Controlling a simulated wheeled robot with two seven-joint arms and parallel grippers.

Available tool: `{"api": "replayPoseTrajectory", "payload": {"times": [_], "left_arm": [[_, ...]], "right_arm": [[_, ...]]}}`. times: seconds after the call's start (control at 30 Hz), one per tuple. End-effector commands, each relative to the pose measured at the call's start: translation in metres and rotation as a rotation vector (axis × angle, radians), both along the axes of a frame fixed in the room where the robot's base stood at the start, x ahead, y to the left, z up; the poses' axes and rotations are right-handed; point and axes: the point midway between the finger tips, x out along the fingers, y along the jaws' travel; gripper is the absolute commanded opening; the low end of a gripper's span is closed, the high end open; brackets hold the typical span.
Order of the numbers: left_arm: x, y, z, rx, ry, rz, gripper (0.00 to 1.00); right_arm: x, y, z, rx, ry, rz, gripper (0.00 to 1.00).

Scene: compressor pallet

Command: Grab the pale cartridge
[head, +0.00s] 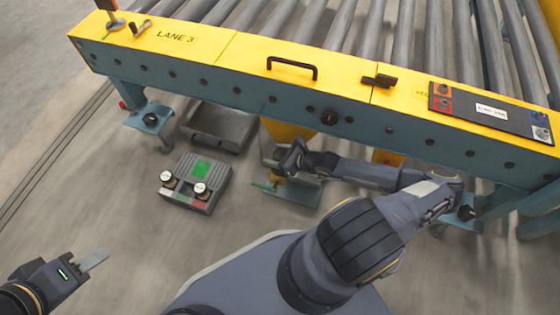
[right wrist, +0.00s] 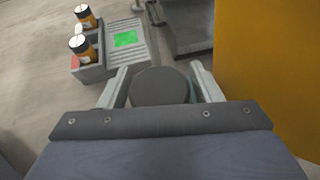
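A grey case (head: 193,183) with a green panel stands on the floor, and two cartridges with white-and-dark tops, the left one (head: 168,179) and the right one (head: 201,190), sit at its front. In the right wrist view both have orange bodies, the far one (right wrist: 85,16) and the near one (right wrist: 80,46). I cannot pick out a pale cartridge for certain. My right gripper (right wrist: 160,82) has its fingers apart on either side of a dark round thing (right wrist: 160,88); whether they grip it is unclear. My left gripper (head: 95,259) is far left, away from the case, its fingers seen edge-on.
The yellow conveyor rail (head: 205,45) crosses above my right arm's reach. A dark grey open tray (head: 218,127) lies behind the case under the rail. A yellow surface (right wrist: 270,75) stands close on the right in the right wrist view. The floor left of the case is clear.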

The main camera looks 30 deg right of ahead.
Motion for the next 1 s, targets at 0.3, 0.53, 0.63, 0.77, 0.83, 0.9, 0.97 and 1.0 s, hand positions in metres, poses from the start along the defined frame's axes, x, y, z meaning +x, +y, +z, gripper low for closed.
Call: {"api": "replayPoseTrajectory", "payload": {"times": [0.3, 0.53, 0.63, 0.77, 0.83, 0.9, 0.97, 1.0], "left_arm": [[0.0, 0.0, 0.0, 0.0, 0.0, 0.0, 0.37], [0.0, 0.0, 0.001, 0.0, 0.0, 0.0, 0.37], [0.0, 0.0, 0.005, 0.0, 0.0, 0.0, 0.37], [0.0, 0.0, 0.015, 0.0, 0.0, 0.0, 0.37], [0.0, 0.0, 0.022, 0.0, 0.0, 0.0, 0.37], [0.0, 0.0, 0.029, 0.0, 0.0, 0.0, 0.37], [0.0, 0.0, 0.035, 0.0, 0.0, 0.0, 0.37], [0.0, 0.0, 0.038, 0.0, 0.0, 0.0, 0.37]], "right_arm": [[0.0, 0.0, 0.0, 0.0, 0.0, 0.0, 0.22], [0.0, 0.0, 0.002, 0.0, -0.001, 0.0, 0.21], [0.0, 0.0, 0.008, 0.0, -0.001, 0.0, 0.21], [0.0, 0.0, 0.023, 0.0, -0.002, 0.0, 0.21], [0.0, 0.0, 0.034, -0.001, -0.003, 0.001, 0.21], [0.0, 0.0, 0.045, 0.0, -0.001, 0.0, 0.21], [0.0, 0.0, 0.056, 0.0, -0.001, 0.0, 0.21], [0.0, 0.0, 0.063, -0.001, -0.003, 0.001, 0.21]]}}
